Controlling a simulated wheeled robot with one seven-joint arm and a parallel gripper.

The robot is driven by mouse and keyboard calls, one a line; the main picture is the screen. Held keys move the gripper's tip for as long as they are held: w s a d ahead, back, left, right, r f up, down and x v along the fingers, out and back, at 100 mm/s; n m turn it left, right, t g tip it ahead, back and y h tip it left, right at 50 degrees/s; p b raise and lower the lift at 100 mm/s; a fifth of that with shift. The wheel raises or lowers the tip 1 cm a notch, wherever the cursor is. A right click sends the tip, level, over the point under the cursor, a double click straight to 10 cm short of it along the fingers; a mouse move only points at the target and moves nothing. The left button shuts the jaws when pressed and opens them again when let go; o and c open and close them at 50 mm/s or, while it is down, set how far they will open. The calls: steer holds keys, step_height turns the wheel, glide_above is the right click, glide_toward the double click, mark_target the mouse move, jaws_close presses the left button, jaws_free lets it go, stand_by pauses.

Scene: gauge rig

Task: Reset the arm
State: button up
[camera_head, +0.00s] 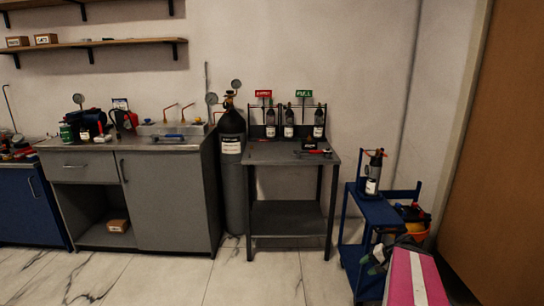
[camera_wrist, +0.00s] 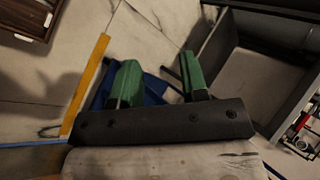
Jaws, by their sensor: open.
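My gripper (camera_wrist: 159,78) shows in the wrist view with two green fingers well apart. Nothing is held between them. The dark bar behind the fingers crosses the lower middle of that view. Beyond the fingers are a pale marble-patterned floor and a blue surface that I cannot name for sure. In the head view, what looks like my arm, pink with a white stripe, is at the lower right in front of the blue cart (camera_head: 375,212). Green and dark parts at its far end look like my gripper, but they are small there.
A dark metal table (camera_head: 292,157) with small cylinders in a rack stands in the middle. A tall gas cylinder (camera_head: 233,180) stands to its left, beside a grey cabinet (camera_head: 170,205). A small cylinder (camera_head: 372,177) stands on the cart. A brown panel (camera_head: 505,160) bounds the right. Front floor is clear.

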steer(key=a+n+g+h, duration=0.4)
steer(key=a+n+h, duration=0.2)
steer(key=a, duration=1.2)
steer(key=shift+n+h, duration=0.4)
steer(key=shift+h, duration=0.2)
steer(key=shift+s+a, duration=0.1)
stand_by(0.7)
